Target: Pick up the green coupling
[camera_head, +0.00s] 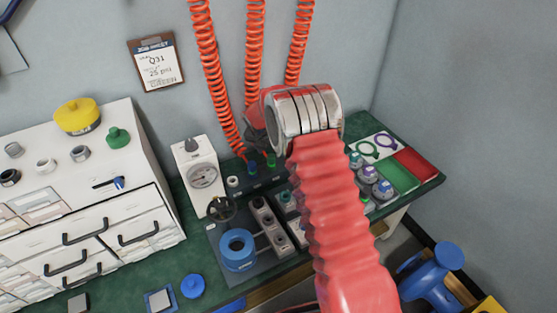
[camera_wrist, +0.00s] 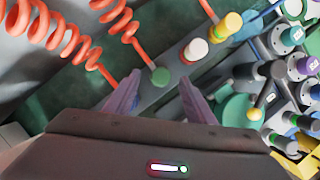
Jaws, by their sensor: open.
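My gripper (camera_wrist: 159,88) is open. My gripper is mostly hidden behind my wrist there. A larger green knobbed piece (camera_head: 117,136) sits on the white cabinet.
Orange coiled hoses (camera_head: 207,75) hang behind the bench close to my wrist. A white cap (camera_wrist: 195,48) and a yellow cap (camera_wrist: 228,25) stand along the same strip. A gauge box (camera_head: 200,176) and a blue ring (camera_head: 237,249) are left of my arm. Capped fittings (camera_head: 370,173) crowd the right.

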